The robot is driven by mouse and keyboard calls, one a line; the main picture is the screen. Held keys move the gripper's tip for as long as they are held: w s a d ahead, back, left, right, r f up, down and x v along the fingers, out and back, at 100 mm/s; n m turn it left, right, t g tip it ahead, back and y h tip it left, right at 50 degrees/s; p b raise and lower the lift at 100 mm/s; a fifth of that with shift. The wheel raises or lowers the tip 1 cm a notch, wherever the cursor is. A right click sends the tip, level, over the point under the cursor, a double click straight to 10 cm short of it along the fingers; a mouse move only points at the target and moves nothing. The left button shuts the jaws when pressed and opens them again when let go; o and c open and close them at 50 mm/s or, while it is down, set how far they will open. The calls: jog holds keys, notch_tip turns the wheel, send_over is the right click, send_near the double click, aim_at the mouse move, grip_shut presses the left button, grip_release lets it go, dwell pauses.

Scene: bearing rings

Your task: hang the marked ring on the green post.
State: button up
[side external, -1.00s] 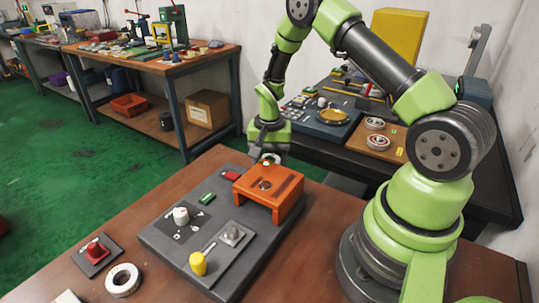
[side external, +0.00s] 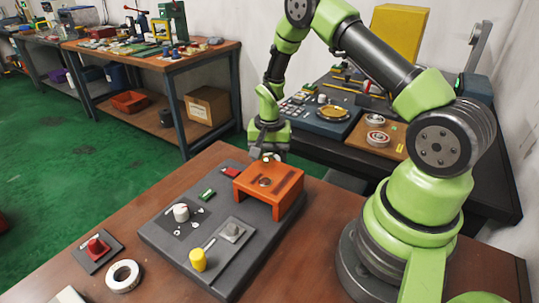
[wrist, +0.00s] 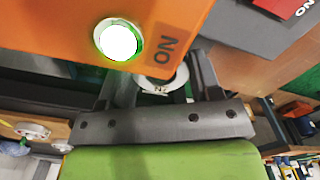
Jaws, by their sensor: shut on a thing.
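My gripper (side external: 268,152) is at the far side of the orange housing (side external: 268,185), close to its back edge. In the wrist view its two dark fingers (wrist: 160,82) are closed on a pale metallic ring (wrist: 163,84), which is partly hidden by the orange housing and the fingers. Small dark marks show on the ring, but I cannot read them. The orange housing (wrist: 60,28) fills the upper left, with a bright white disc edged in green (wrist: 118,40). I cannot tell whether this is the end of the green post; no other post is clear.
The grey panel (side external: 160,235) carries a white knob (side external: 181,212), a yellow knob (side external: 198,260) and a lever (side external: 209,245). A bench with rings (side external: 378,138) stands behind.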

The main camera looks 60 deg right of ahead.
jog(key=shift+f, duration=0.25)
dwell(0.5)
jog(key=o, duration=1.2)
jog(key=shift+r, duration=3.75)
